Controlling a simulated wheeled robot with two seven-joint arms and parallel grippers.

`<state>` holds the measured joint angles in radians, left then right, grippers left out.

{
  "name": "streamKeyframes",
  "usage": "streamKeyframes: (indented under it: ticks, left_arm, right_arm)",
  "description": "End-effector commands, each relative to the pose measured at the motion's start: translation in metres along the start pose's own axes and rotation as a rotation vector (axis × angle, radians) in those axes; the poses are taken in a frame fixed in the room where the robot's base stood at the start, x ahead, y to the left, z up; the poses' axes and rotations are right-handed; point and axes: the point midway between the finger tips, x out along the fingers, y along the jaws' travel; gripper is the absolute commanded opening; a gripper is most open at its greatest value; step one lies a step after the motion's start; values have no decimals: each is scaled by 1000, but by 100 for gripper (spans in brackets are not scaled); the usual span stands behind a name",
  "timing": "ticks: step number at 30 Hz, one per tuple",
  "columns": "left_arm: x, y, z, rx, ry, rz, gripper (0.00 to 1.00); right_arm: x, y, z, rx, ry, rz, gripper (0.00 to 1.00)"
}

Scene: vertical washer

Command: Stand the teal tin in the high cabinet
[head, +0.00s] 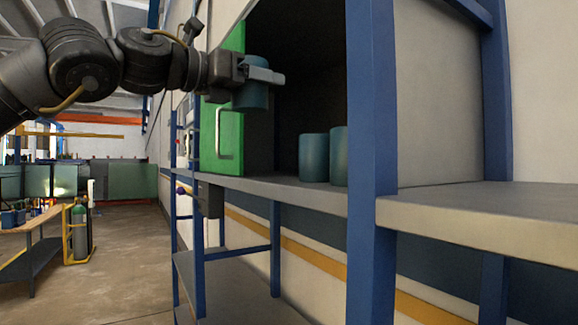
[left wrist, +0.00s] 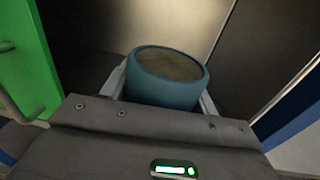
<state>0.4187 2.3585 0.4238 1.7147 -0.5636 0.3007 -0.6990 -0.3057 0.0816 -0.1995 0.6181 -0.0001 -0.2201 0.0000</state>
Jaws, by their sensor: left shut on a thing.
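My left gripper (head: 262,75) is shut around a teal tin (head: 251,96), holding it upright in the air at the opening of the high cabinet (head: 300,85). In the left wrist view the tin (left wrist: 165,80) sits between the fingers with its top facing the camera. Two more teal tins, a nearer one (head: 339,157) and one beside it (head: 314,158), stand upright on the cabinet floor. The held tin is above and to the left of them. The green cabinet door (head: 222,140) with a pale handle is open on the left. My right gripper is not in view.
A blue upright post (head: 371,200) stands in front of the cabinet's right part. A grey shelf (head: 500,212) runs along the right. The cabinet floor left of the standing tins looks clear. A workbench (head: 30,255) and gas cylinder (head: 79,232) stand far left.

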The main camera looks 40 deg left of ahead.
Motion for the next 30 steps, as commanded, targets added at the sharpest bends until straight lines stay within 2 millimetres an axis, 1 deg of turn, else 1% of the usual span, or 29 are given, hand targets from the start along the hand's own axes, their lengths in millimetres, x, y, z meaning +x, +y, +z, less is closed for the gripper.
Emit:
streamKeyframes:
  ticks: [1, 5, 9, 13, 18, 24, 26, 28, 30]
  left_arm:
    - [11, 5, -2, -5, 6, -3, 30]
    - [42, 19, -14, -6, 7, -5, 30]
    - [75, 34, -31, -7, 8, -4, 30]
    - [91, 42, -58, -5, 5, -5, 30]
    - [104, 48, -78, -3, 1, -4, 30]
    - [107, 50, -84, -1, -1, -3, 30]
    - [109, 51, -86, -3, 1, -3, 30]
    - [114, 54, -92, -5, 4, -2, 30]
    - [114, 54, -104, -6, 1, -3, 30]
  right_arm:
    - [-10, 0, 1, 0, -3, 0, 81]
    - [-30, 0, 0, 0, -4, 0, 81]
    - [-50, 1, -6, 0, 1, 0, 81]
    - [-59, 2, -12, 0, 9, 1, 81]
    - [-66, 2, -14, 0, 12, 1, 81]
    - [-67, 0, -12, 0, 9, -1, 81]
    - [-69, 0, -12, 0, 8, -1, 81]
    - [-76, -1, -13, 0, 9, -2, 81]
    - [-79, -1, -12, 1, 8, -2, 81]
